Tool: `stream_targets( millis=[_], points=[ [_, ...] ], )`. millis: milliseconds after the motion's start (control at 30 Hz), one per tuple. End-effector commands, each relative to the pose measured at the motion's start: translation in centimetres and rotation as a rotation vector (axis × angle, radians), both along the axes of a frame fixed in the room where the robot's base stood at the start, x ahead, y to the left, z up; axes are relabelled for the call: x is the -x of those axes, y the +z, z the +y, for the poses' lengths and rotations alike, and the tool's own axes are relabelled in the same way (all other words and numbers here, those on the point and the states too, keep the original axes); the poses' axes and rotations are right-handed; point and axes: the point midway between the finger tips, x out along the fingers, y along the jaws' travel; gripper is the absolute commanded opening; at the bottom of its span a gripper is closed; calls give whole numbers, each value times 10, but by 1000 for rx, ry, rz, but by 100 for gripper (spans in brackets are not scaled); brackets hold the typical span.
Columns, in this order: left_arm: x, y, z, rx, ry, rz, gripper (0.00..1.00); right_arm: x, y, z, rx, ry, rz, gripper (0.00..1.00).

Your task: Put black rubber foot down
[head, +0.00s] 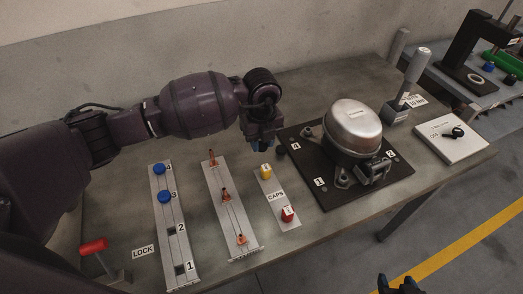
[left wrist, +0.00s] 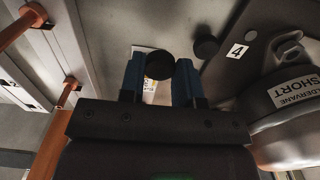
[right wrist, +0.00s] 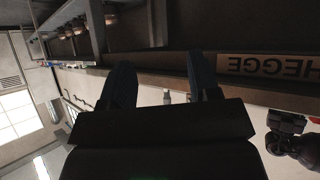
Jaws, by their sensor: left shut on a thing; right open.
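My left gripper (head: 260,147) is shut on a black rubber foot (left wrist: 160,66), a dark round piece between its blue fingertips in the left wrist view. It hangs over the bench left of the dark base plate (head: 333,198), near the corner marked 4. The held foot is hard to make out in the head view. A second dark round piece (left wrist: 206,48) lies by the plate edge near label 4; it also shows in the head view (head: 281,150). My right gripper (head: 401,286) is open and empty at the bottom of the head view, away from the bench top.
A silver compressor (head: 354,128) stands on the plate. Left of it are a caps strip (head: 276,196) with yellow and red caps, a rail with orange pieces (head: 231,212) and a rail with blue discs (head: 172,240). A lever (head: 415,68) and white box (head: 450,136) stand right.

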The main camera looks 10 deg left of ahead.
Motion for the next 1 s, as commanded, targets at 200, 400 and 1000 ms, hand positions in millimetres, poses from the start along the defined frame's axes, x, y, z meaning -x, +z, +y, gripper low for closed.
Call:
stream_targets(
  millis=[200,400,1000],
  points=[
    [1,-22,0,-1,1,3,0,-5,1,1,-1,3,-11,56],
    [0,-42,0,1,0,2,0,-7,0,1,-1,5,-14,56],
    [0,-45,0,0,0,0,56,4,-8,0,0,-1,11,56]
  ],
)
